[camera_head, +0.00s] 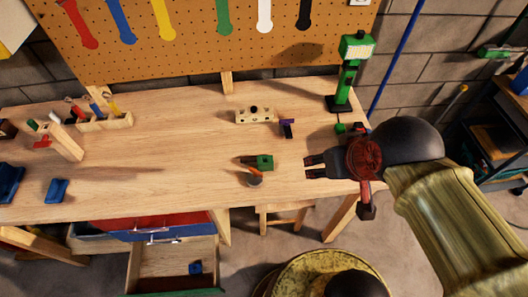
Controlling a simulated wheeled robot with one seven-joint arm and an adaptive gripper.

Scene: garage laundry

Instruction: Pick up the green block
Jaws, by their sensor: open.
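A small green block (264,162) lies on the wooden workbench (180,165), near the middle of its front half. It has a dark spot on its side, and a dark part lies against its left. My gripper (308,167) is at the right part of the bench, a short way right of the green block. Its two dark fingers point left toward the block, apart and with nothing between them. I cannot tell its exact height above the bench.
An orange and grey piece (255,178) lies just below the block. A wooden holed block (254,115) and a purple-black piece (287,128) lie behind it. A green lamp-like stand (346,85) is at back right.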

